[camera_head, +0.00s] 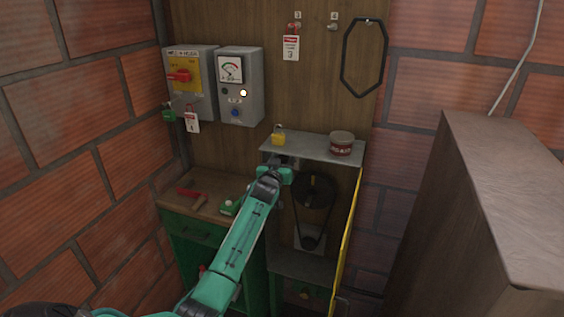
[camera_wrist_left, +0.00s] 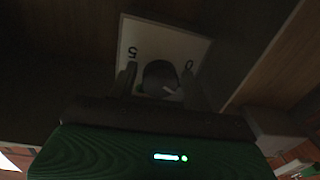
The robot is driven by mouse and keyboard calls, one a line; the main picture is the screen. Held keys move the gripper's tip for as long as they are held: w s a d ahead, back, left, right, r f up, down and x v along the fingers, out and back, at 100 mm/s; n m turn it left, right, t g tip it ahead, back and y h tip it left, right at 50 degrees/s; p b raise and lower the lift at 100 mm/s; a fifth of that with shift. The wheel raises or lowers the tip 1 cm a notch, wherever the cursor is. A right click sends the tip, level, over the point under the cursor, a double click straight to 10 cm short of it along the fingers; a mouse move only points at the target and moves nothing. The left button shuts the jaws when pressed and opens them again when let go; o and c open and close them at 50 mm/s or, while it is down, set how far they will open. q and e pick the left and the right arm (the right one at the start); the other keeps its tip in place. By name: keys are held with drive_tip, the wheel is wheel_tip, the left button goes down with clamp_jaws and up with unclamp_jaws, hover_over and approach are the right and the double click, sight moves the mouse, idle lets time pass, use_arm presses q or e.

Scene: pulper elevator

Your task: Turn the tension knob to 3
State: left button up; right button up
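In the left wrist view the tension knob (camera_wrist_left: 158,74) is a dark round knob on a pale dial plate (camera_wrist_left: 183,45). The numeral 5 shows left of it and 0 right, seen tilted. A short white mark on the knob lies toward its lower right; the other numerals are hidden. My left gripper (camera_wrist_left: 158,83) has one dark finger on each side of the knob, with some pale plate visible between. In the head view my left gripper (camera_head: 279,163) reaches into the open machine housing under the grey shelf (camera_head: 310,149), hiding the knob. My right gripper is not in view.
A yellow padlock (camera_head: 279,138) and a reddish tin (camera_head: 341,144) stand on the shelf. A pulley (camera_head: 314,191) with a belt sits right of my arm. The yellow-edged door (camera_head: 347,235) stands open. A bench (camera_head: 181,205) is at left; a brown cabinet (camera_head: 440,210) is at right.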

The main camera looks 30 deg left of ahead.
use_arm(q)
drive_tip(key=c, duration=0.7)
drive_tip(key=shift+m, duration=0.5)
drive_tip(key=m, duration=0.3)
drive_tip(key=shift+b, duration=0.3)
drive_tip(key=m, duration=0.2)
drive_tip(key=shift+a+m, duration=0.1)
drive_tip(key=shift+m, duration=0.3)
drive_tip(key=m, duration=0.5)
drive_tip(key=m+t, duration=0.1)
drive_tip(key=m, duration=0.5)
drive_tip(key=shift+m+h, duration=0.3)
